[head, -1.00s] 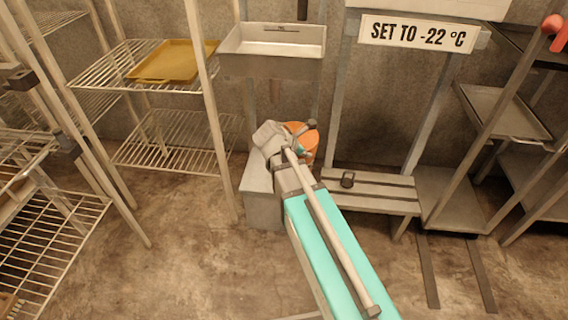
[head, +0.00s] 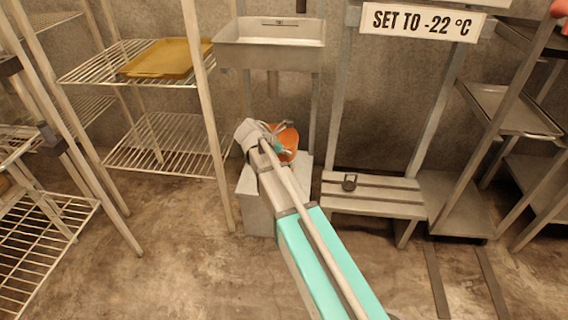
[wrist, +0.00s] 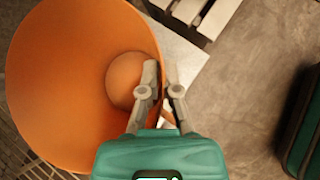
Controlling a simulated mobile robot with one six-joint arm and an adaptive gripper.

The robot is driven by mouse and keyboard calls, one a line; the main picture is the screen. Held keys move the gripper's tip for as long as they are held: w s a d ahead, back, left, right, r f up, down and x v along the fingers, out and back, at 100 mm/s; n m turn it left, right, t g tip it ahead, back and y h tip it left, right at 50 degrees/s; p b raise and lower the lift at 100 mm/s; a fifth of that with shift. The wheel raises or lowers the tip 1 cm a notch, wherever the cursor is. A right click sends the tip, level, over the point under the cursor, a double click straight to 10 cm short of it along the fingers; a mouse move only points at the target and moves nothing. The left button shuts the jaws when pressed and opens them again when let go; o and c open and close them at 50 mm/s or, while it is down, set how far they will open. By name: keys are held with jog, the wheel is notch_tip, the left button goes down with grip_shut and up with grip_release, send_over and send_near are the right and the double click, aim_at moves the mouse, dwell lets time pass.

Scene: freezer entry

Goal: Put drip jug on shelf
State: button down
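The drip jug is an orange, open-topped vessel (head: 287,142), seen over the grey box beyond my arm. In the wrist view the jug (wrist: 60,75) fills the left side, its mouth toward the camera. My gripper (wrist: 160,70) straddles the jug's wall, one finger inside and one outside, with little gap between the tips; it looks shut on the wall. In the head view my gripper (head: 270,132) partly covers the jug. I cannot tell whether the jug's base touches the box. A wire shelf (head: 90,72) at left holds a yellow tray; a lower wire shelf (head: 165,150) looks empty.
The grey box (head: 256,208) stands on the floor below a metal basin (head: 268,58). Metal shelving (head: 510,110) stands far right. Rack posts flank the wire shelves. Front floor is open.

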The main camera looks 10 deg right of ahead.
aim_at(291, 161)
jog(key=shift+w+f, duration=0.1)
dwell(0.3)
jog(key=shift+w+a+f+b, duration=0.1)
jog(key=shift+w+f+b, duration=0.1)
jog(key=shift+f+b, duration=0.25)
jog(key=shift+w+a+f+b, duration=0.1)
jog(key=shift+w+f+b, duration=0.05)
jog(key=shift+f+b, duration=1.35)
jog(key=shift+b, duration=0.05)
jog(key=shift+f, duration=0.1)
jog(key=c, duration=0.8)
grip_release()
jog(key=shift+r, duration=0.2)
